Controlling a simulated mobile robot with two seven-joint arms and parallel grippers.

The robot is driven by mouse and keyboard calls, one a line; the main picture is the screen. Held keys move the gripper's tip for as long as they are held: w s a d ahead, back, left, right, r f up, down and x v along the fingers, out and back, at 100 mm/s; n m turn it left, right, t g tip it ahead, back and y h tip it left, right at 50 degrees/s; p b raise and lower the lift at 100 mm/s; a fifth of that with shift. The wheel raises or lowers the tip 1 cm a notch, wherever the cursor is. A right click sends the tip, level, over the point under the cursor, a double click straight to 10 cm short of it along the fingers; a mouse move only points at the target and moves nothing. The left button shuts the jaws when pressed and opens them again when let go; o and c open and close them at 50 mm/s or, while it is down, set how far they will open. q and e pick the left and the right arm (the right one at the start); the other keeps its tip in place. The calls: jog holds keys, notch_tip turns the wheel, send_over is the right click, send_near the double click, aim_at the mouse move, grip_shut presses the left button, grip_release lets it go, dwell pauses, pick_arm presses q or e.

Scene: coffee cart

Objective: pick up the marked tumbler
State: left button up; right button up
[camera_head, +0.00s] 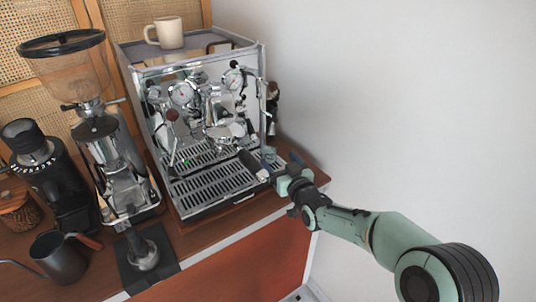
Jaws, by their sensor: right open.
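I cannot make out a tumbler for certain in the head view. A tiny green spot (186,161) shows at the left of the espresso machine's drip tray; I cannot tell what it is on. My right gripper (266,165) is open at the machine's front right corner. My left gripper is not in view.
The chrome espresso machine (205,187) carries a cream mug (168,33) on top. To its left are a tall grinder (106,155), a black grinder (60,185) and a dark pitcher (58,260). A tamper (143,252) stands on a black mat. A white wall is at right.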

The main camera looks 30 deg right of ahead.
aim_at(266, 146)
jog(key=w, duration=0.3)
jog(key=shift+w+d+f, duration=0.15)
jog(key=shift+w+f, duration=0.05)
jog(key=w+p, duration=0.1)
jog(key=w, duration=0.4)
jog(key=shift+w+p, duration=0.15)
jog(key=shift+p, duration=0.15)
jog(key=c, duration=1.1)
jog(key=shift+c, duration=0.4)
jog(key=shift+r, duration=0.1)
